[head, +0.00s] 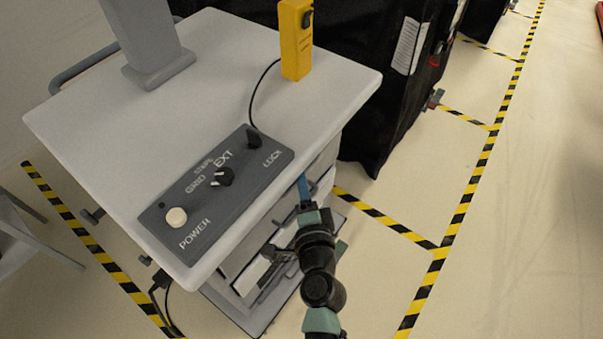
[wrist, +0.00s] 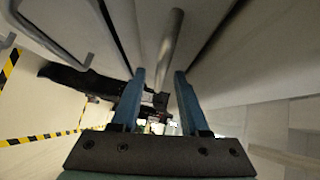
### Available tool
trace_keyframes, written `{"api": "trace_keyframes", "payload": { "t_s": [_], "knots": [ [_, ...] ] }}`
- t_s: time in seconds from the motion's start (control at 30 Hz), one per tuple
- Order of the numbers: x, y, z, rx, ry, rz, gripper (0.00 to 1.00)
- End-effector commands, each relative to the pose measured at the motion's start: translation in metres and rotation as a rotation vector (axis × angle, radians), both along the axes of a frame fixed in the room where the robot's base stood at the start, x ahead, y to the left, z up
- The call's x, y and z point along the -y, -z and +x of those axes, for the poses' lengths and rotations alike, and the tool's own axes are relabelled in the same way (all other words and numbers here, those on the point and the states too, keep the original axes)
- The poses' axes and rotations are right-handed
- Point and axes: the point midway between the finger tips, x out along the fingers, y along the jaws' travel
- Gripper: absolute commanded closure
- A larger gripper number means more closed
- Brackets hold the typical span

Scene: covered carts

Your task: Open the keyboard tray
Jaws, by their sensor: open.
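The cart (head: 110,130) has a pale grey top, with drawer-like fronts on its side just below the top's edge. I cannot tell for sure which front is the keyboard tray, as the top and my arm hide much of that side. My gripper (head: 304,187) is beside these fronts, just under the top's edge. In the wrist view my gripper (wrist: 160,76) has its two blue fingers apart. A grey bar handle (wrist: 170,45) runs along a front and lines up with the gap between the fingers; I cannot tell how deep it lies between them. Nothing is gripped.
A control panel (head: 218,190) with knobs and a yellow handset (head: 295,40) are on the cart top. Another thin handle (wrist: 62,48) sticks out at left in the wrist view. A black-covered cart (head: 370,90) stands behind. Open floor (head: 500,250) lies right.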

Motion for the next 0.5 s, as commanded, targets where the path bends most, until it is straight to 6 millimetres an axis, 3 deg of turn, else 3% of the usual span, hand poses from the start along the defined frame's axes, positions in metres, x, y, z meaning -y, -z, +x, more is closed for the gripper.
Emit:
{"api": "trace_keyframes", "payload": {
  "t_s": [0.2,0.5],
  "knots": [
    [-0.0021,0.0018,0.0142,0.0,0.0,0.0,0.55],
    [-0.0022,0.0021,0.0151,0.0,0.0,0.0,0.57]
  ]
}}
